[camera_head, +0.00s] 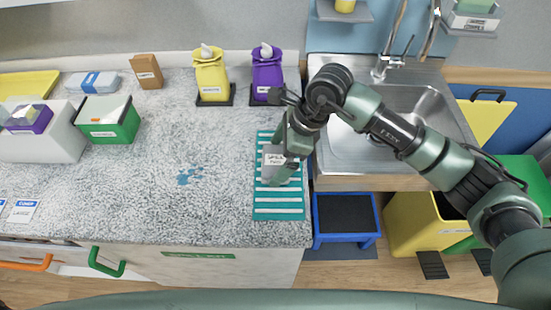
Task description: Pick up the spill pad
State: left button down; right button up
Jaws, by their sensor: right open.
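The spill pad (274,171) is a small grey item with a white label. It lies on a teal and white striped mat (279,212) near the right end of the speckled counter. My right gripper (284,160) is over the pad, with its fingers around or just above the pad's upper right part; I cannot tell whether they touch it. The gripper is open and hides part of the pad. A small blue spill (189,176) lies on the counter left of the mat. My left gripper is not in view.
A sink (425,105) is to the right. A green box (108,120) and a white bin (42,148) are at left. The counter's middle is mostly clear.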

aim_at(278, 160)
jog(key=c, duration=0.9)
jog(key=shift+c, duration=1)
jog(key=shift+r, duration=0.65)
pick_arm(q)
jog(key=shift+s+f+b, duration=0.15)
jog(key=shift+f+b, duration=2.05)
pick_arm(e)
notch_tip(278, 160, up, 19)
jog(key=shift+f, duration=0.15)
